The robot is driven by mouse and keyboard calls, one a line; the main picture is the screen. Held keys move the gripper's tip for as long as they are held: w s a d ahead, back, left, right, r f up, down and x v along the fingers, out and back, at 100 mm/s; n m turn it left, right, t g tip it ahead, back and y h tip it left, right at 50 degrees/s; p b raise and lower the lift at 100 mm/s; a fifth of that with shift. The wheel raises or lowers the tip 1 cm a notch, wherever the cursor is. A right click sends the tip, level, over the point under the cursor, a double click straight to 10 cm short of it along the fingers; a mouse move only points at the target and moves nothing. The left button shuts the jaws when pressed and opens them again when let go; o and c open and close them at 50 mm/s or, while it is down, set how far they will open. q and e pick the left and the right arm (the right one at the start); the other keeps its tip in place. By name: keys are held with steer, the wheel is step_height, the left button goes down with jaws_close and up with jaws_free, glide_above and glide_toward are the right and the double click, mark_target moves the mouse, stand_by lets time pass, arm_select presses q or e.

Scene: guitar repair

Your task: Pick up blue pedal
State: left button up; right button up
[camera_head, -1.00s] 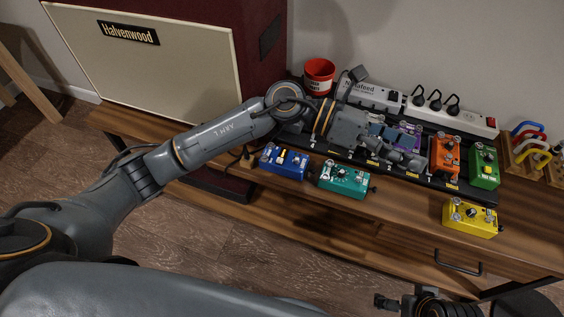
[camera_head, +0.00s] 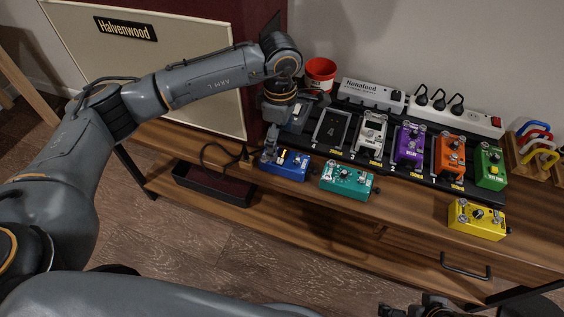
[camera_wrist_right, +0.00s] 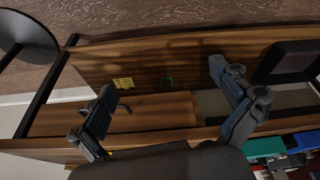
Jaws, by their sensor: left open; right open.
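The blue pedal (camera_head: 285,163) lies on the bench's front edge in the head view, left of the teal pedal (camera_head: 346,180). My left gripper (camera_head: 273,151) points down at the blue pedal's left rear side, very close to it. It is open and holds nothing; whether its fingers touch the pedal I cannot tell. My right gripper (camera_head: 422,309) shows partly at the bottom of the head view, away from the pedals. In the right wrist view its two fingers (camera_wrist_right: 165,88) are wide apart with nothing between them.
A black pedalboard (camera_head: 332,130) holds white, purple, orange and green pedals. A yellow pedal (camera_head: 477,219) lies at the front right. A red cup (camera_head: 319,75) and a power strip (camera_head: 455,108) stand behind. The amplifier (camera_head: 170,75) is left of my left gripper.

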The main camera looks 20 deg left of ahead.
mark_target(282, 157)
arm_select(q)
step_height(282, 157, down, 2)
steer(key=shift+d+f, duration=0.1)
steer(key=shift+f, duration=0.1)
steer(key=f, duration=0.1)
steer(key=f+b, duration=0.1)
steer(key=f, duration=0.2)
steer(key=shift+s+d+f, duration=0.1)
steer(key=shift+s+d, duration=0.1)
steer(key=shift+s, duration=0.05)
steer(key=shift+f, duration=0.3)
steer(key=c, duration=1.5)
arm_select(e)
steer(key=w, duration=0.1)
steer(key=w+a+t, duration=0.1)
steer(key=w, duration=0.1)
steer(key=w+t, duration=0.1)
steer(key=shift+w+a+r+y, duration=0.15)
steer(key=shift+w+r+y, duration=0.1)
steer(key=shift+w+y, duration=0.1)
arm_select(q)
steer(key=shift+r, duration=0.2)
